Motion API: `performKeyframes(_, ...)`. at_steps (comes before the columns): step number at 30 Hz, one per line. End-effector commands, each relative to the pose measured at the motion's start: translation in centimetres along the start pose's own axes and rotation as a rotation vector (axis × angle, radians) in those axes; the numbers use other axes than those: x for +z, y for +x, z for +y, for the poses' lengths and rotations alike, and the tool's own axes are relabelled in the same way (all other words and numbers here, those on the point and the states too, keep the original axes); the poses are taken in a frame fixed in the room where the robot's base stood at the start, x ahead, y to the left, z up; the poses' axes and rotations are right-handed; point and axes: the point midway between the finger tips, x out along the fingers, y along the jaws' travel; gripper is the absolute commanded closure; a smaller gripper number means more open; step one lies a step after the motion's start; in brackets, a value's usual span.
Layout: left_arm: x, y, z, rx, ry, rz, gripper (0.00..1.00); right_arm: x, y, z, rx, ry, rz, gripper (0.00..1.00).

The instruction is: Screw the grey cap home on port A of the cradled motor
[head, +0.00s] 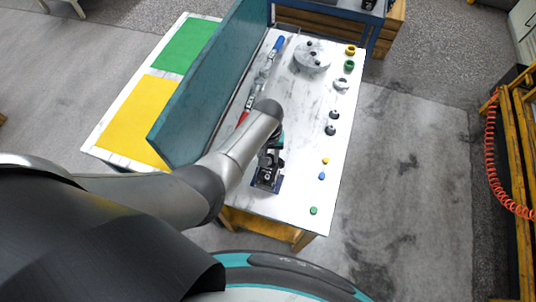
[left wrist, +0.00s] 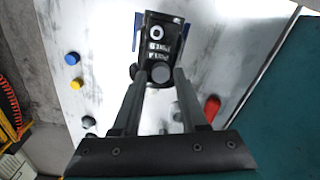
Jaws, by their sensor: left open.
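The dark motor (head: 267,176) sits in a blue cradle near the front of the white bench. In the left wrist view the motor (left wrist: 150,58) shows its top face with small white lettering and one open port with a pale ring (left wrist: 157,31). A round grey cap (left wrist: 162,72) shows at the motor's near end, between the fingertips; I cannot tell how far it is seated. My left gripper (left wrist: 162,76) is open, with a finger on each side of the cap; contact is unclear. In the head view my left arm partly hides the motor. My right gripper is not in view.
Several small caps line the bench's right side, including blue (head: 321,176), yellow (head: 325,160) and dark grey (head: 333,115). A grey round flange (head: 312,57) lies at the back. A teal panel (head: 215,80) stands along the left. A red-handled tool (left wrist: 212,107) lies beside it.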

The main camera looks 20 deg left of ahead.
Motion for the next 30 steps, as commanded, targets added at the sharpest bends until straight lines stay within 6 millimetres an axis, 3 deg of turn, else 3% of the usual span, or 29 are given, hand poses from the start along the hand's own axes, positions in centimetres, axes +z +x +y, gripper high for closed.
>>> performKeyframes(6,0.06,0.02,0.08,0.002,-0.287,-0.002,0.57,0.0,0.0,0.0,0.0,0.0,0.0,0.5)
performKeyframes(12,0.03,0.02,0.03,0.001,-0.448,0.0,0.57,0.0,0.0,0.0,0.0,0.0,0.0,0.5)
performKeyframes(30,0.04,0.05,-0.11,0.001,-0.457,0.0,0.57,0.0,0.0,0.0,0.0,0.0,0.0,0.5)
